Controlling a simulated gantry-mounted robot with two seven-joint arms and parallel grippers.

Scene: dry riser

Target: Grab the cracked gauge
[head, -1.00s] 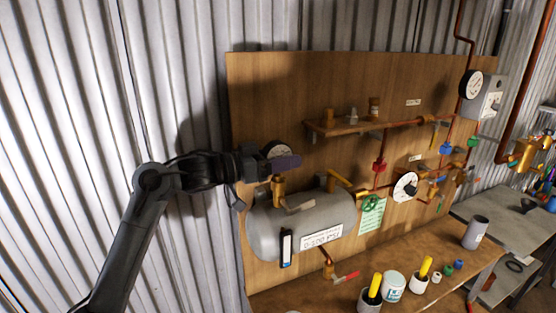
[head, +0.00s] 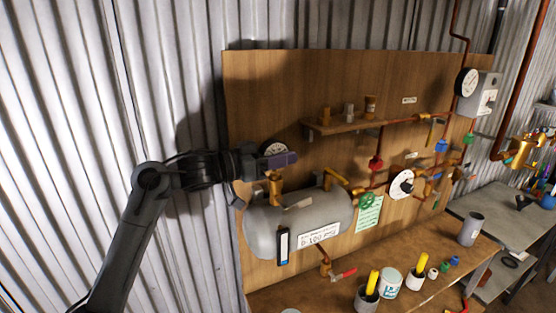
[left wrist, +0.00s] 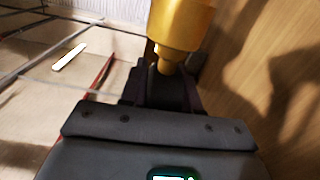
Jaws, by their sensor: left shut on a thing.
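A round gauge (head: 274,148) with a white face and dark rim sits above the brass fitting (head: 275,188) on top of the grey tank (head: 265,232). Its lower part is hidden behind my fingers, and it is too small to tell a crack. My left gripper (head: 282,160) reaches in from the left, just below the gauge face, shut on the gauge, seemingly at its stem. In the left wrist view a brass piece (left wrist: 178,35) stands at the dark fingers (left wrist: 165,88). My right gripper is not in view.
The wooden backboard (head: 250,95) is close behind the gripper. A shelf (head: 350,127) with small fittings, red pipes and another gauge (head: 402,184) are to the right. A bench (head: 330,297) with cups (head: 391,283) is below. Free room lies left, before the corrugated wall (head: 60,120).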

